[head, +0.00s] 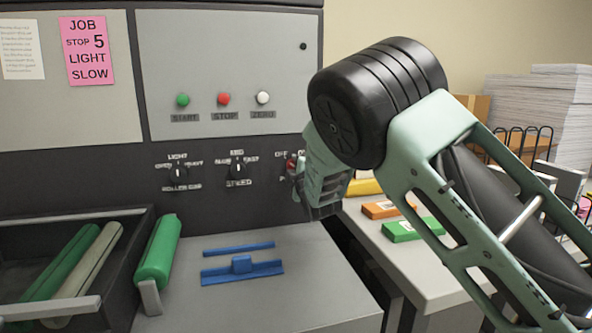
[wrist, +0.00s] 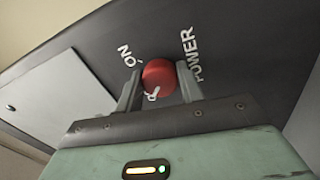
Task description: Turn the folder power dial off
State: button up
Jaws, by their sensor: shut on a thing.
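The folder power dial is a red round knob (wrist: 158,77) on a dark panel in the wrist view, with the white words "ON" and "POWER" around it. My gripper (wrist: 158,88) has one finger on each side of the knob and is shut on it. A white mark shows at the knob's lower edge, beside partly hidden lettering. In the head view a bit of the red dial (head: 291,165) shows at the right end of the dial row, mostly hidden by my gripper (head: 297,180).
Left of it are the speed dial (head: 238,170) and the roller gap dial (head: 178,173). Green, red and white buttons (head: 223,99) sit above. Blue parts (head: 242,268) and a green roller (head: 158,250) lie on the grey surface below. A side table (head: 440,275) stands right.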

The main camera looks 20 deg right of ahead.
jog(key=o, duration=1)
jog(key=s, duration=0.5)
jog(key=s+b, duration=0.1)
jog(key=s, duration=0.5)
jog(key=s+b, duration=0.1)
jog(key=s, duration=0.5)
jog(key=shift+s+f, duration=0.2)
jog(key=shift+f, duration=0.15)
